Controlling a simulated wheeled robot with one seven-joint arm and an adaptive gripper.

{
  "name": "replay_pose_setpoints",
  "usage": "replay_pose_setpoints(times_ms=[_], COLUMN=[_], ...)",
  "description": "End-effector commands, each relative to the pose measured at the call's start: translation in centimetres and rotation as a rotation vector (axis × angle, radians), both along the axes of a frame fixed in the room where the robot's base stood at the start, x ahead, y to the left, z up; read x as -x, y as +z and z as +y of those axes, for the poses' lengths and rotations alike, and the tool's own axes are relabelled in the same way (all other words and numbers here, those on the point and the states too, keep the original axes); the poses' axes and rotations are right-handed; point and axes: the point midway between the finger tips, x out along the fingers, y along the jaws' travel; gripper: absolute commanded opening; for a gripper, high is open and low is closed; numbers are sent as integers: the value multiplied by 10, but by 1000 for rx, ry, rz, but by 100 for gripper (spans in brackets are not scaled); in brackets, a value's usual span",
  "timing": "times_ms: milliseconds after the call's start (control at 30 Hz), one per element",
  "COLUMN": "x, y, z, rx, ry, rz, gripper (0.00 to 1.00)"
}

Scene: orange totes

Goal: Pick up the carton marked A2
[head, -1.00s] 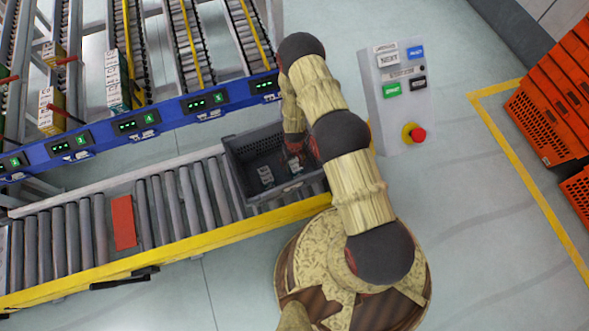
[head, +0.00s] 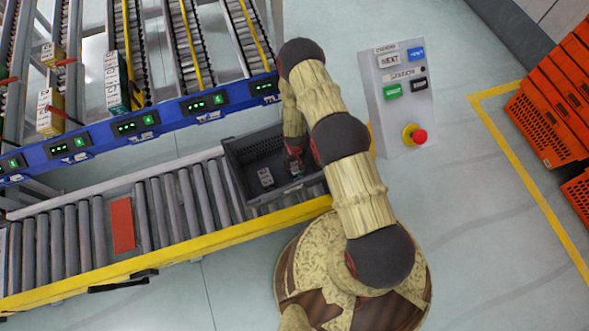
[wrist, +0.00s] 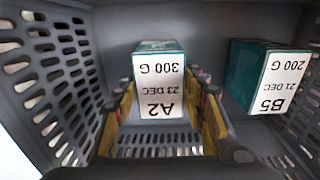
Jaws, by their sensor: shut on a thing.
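The carton marked A2 (wrist: 158,72), teal with a white label reading "23 DEC 300 G", is in the wrist view's middle, its text upside down. It is inside the dark grey tote (head: 235,172). My gripper (wrist: 166,100) is shut on it, with one yellow and black finger on each side. In the head view my gripper (head: 293,152) reaches down into the tote, and my arm hides part of the tote. A second carton marked B5 (wrist: 282,80), teal and white, stands to the right in the wrist view, apart from my fingers.
The tote's slotted wall (wrist: 55,85) is close on the left in the wrist view. The tote stands on a roller conveyor (head: 180,205) with a yellow edge. A control box (head: 398,110) stands right of my arm. Orange totes (head: 555,110) are stacked at the far right.

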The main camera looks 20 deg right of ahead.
Motion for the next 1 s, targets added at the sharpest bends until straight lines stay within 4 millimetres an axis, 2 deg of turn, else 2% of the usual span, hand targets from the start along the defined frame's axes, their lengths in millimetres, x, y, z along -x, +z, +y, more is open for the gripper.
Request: replay_pose_setpoints(times_ms=[367, 633, 767, 1000], x=[0, 0, 0, 0], y=[0, 4, 21, 66], z=[0, 0, 0, 0], rx=[0, 0, 0, 0], ry=[0, 0, 0, 1], rz=[0, 0, 0, -1], gripper=[8, 8, 8, 8])
